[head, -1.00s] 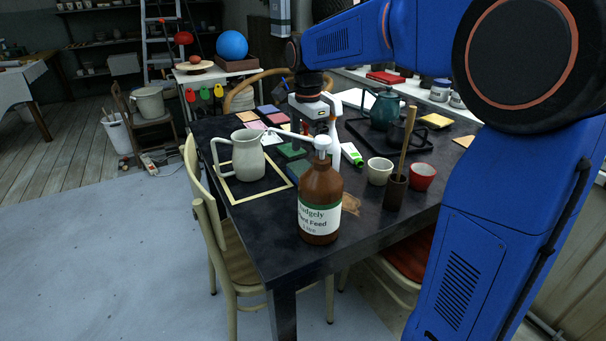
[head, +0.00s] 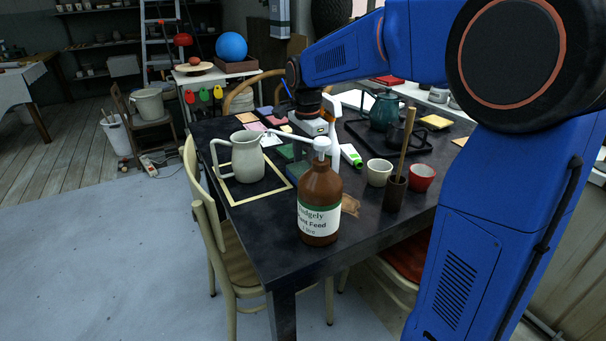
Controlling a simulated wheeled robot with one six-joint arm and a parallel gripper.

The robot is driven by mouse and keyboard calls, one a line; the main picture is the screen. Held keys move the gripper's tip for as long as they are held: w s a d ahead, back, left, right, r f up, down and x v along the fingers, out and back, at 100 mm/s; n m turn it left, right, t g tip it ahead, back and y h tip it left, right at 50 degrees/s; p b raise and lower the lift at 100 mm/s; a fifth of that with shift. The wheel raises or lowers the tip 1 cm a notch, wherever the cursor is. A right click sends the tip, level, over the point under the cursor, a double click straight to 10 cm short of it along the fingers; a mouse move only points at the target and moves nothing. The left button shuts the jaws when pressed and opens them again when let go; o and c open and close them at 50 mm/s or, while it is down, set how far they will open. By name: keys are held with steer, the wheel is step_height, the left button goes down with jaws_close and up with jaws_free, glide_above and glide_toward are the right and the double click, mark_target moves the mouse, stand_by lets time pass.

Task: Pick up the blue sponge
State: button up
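Several flat coloured squares lie on the dark table around my gripper. A bluish-violet one (head: 265,110) lies at the back left of the group, and a dark bluish one (head: 297,169) lies behind the bottle. I cannot tell for sure which is the blue sponge. My gripper (head: 317,134) points down, low over the table among the squares, just behind the pump bottle (head: 320,205). The bottle's white pump and the gripper's own body hide most of its fingers and what is beneath them, so I cannot see whether it touches or holds anything.
A grey-green jug (head: 247,157) stands left of the gripper inside a pale square outline. A white cup (head: 378,173), a red cup (head: 421,177) and a brown holder (head: 395,193) with a stick stand to the right. A teal teapot (head: 384,111) sits on a dark tray behind.

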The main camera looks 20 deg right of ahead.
mark_target(307, 168)
step_height(307, 168, up, 10)
stand_by(0.6)
steer(key=shift+o, duration=0.7)
